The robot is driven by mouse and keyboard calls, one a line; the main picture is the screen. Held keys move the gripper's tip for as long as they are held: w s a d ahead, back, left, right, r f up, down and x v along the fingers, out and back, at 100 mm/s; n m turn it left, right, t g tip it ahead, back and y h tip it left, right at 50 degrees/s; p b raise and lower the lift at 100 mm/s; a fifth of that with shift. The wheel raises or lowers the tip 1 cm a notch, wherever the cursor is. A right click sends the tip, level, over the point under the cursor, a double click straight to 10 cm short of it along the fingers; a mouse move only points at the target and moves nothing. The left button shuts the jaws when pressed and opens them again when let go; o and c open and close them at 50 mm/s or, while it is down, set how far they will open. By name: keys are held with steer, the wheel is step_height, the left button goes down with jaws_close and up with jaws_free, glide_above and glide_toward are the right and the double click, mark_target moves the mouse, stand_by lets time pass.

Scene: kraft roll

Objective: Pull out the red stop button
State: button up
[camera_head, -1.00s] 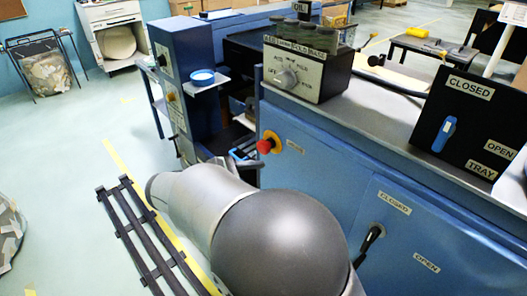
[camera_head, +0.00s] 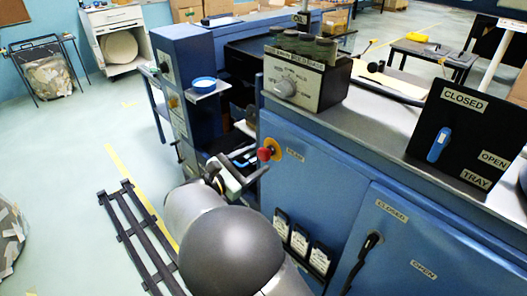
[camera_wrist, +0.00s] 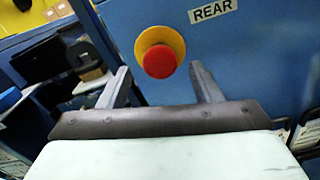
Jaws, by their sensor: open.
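The red stop button (camera_head: 264,154) sits on a yellow round base on the blue machine's front panel, beside a small label. In the wrist view the red button (camera_wrist: 160,62) shows ahead of my gripper (camera_wrist: 162,78), between and a little beyond the two fingertips, with the yellow ring around it and a "REAR" label to its upper right. The fingers are open and spread to either side, with nothing between them. In the head view my gripper (camera_head: 247,163) is just left of the button, and it cannot be told whether a finger touches it.
The blue cabinet (camera_head: 330,185) has a handle (camera_head: 369,243) marked closed and open, and several dark label holders low on its front. A control box with a dial (camera_head: 305,80) and a black panel with a blue lever (camera_head: 440,139) stand on top. A black rack (camera_head: 138,235) lies on the floor.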

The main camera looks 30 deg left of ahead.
mark_target(261, 156)
steer(key=shift+p+x, duration=0.35)
steer(key=shift+x, duration=1.9)
steer(key=shift+c, duration=0.3)
jaws_close()
steer(key=shift+s+a+f+b, duration=0.2)
steer(key=shift+s+b, duration=0.15)
steer(key=shift+s, duration=0.2)
steer(key=shift+s+r, duration=0.1)
steer(key=shift+s, duration=0.05)
steer(key=shift+o, duration=0.3)
jaws_free()
steer(key=b+v, duration=0.3)
steer(key=v, duration=1.4)
steer(key=shift+s, duration=0.2)
